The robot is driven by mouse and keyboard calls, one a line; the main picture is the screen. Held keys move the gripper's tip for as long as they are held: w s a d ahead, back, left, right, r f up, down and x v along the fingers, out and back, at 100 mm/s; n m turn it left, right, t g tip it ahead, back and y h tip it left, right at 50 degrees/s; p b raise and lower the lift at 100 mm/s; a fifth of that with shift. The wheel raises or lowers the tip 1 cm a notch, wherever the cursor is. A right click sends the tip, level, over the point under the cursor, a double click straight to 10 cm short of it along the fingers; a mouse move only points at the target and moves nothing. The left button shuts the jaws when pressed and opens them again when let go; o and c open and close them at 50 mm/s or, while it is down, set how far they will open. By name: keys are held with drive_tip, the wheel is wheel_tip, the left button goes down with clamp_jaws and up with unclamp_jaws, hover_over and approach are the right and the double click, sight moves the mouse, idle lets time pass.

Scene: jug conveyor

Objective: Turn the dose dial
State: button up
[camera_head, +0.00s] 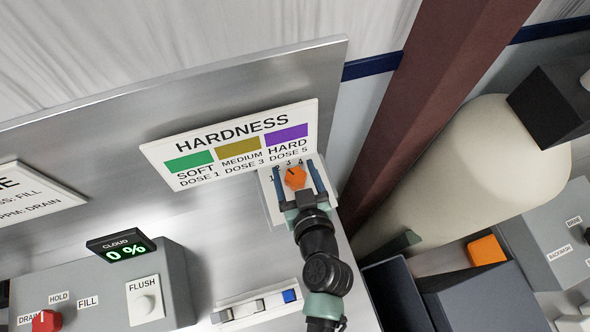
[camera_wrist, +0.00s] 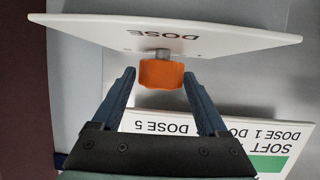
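The orange dose dial (camera_head: 295,178) sits on a small white panel (camera_head: 268,196) with numbers around it, below the HARDNESS sign in the head view. The dial's exact setting is too small to read. My gripper (camera_head: 294,165) is open, with one finger on each side of the dial and gaps showing. In the wrist view the dial (camera_wrist: 161,75) stands on a grey shaft from the plate marked DOSE (camera_wrist: 225,42). There the open fingertips (camera_wrist: 159,74) flank it, apart from it; how deep it lies between them is hard to tell.
The HARDNESS sign (camera_head: 222,173) pairs soft with dose 1, medium with 3, hard with 5; it lies close to the fingers. A grey box (camera_head: 190,285) with a red knob (camera_head: 46,321) and FLUSH button is left. A cream tank (camera_head: 460,180) and dark bins (camera_head: 398,295) are right.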

drive_tip(key=c, duration=1.1)
